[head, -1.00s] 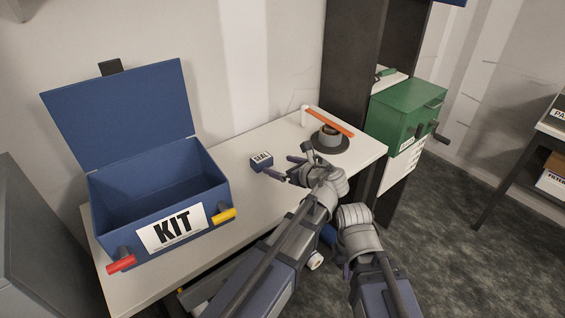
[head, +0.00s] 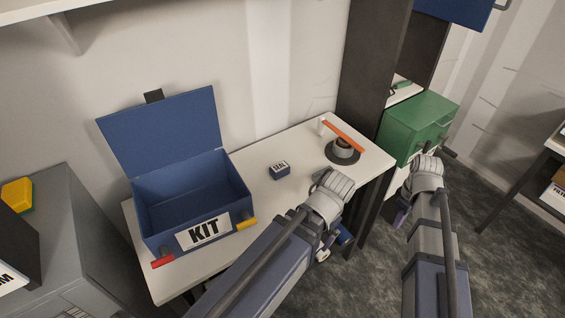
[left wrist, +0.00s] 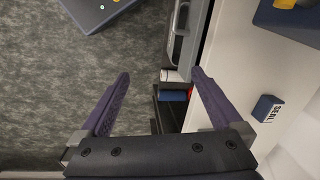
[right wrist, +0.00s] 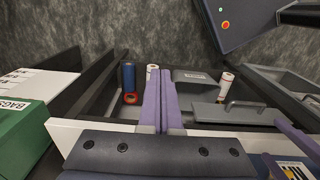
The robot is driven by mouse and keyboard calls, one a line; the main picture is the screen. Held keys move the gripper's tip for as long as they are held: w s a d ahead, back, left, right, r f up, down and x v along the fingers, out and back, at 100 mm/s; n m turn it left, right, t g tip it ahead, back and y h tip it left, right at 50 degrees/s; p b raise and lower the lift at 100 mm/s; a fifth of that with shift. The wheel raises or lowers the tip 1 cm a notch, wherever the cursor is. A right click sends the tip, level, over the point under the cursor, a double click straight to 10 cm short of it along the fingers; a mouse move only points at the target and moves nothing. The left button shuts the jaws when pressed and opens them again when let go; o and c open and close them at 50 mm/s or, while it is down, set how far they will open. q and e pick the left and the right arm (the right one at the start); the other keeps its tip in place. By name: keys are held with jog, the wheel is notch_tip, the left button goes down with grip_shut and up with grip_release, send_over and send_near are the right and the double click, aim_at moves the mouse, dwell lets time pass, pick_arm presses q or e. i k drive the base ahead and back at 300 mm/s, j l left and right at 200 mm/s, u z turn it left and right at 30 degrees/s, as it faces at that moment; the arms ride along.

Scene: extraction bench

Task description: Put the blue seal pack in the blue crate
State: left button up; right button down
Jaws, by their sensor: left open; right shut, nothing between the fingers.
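The blue seal pack (head: 279,171) is a small dark blue block with a white SEAL label. It sits on the white bench right of the blue crate (head: 238,192), and it also shows at the right in the left wrist view (left wrist: 265,108). The crate is marked KIT and stands with its lid up and its inside empty. My left gripper (left wrist: 160,75) is open and empty, pointing down past the bench's front edge, apart from the pack. My right gripper (right wrist: 160,72) is shut and empty, beyond the bench's right end. In the head view its fingers (head: 402,214) are partly hidden.
A dark round stand (head: 343,153) with an orange bar (head: 343,136) is at the bench's far right corner. A green box (head: 418,128) stands beyond. A blue canister (right wrist: 128,77) is below the bench top. The bench between crate and pack is clear.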

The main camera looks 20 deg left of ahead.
aim_at(194, 203)
jog(key=i+l+u, duration=0.3)
jog(key=u, duration=0.2)
jog(key=i+l+u, duration=0.2)
jog(key=l+u, duration=0.25)
jog(key=i+l+u, duration=0.15)
jog(key=l+u, duration=0.2)
jog(key=u, duration=0.15)
jog(key=l+u, duration=0.95)
jog(key=k+l+u, duration=0.1)
jog(key=l+u, duration=0.4)
jog(key=l, duration=0.05)
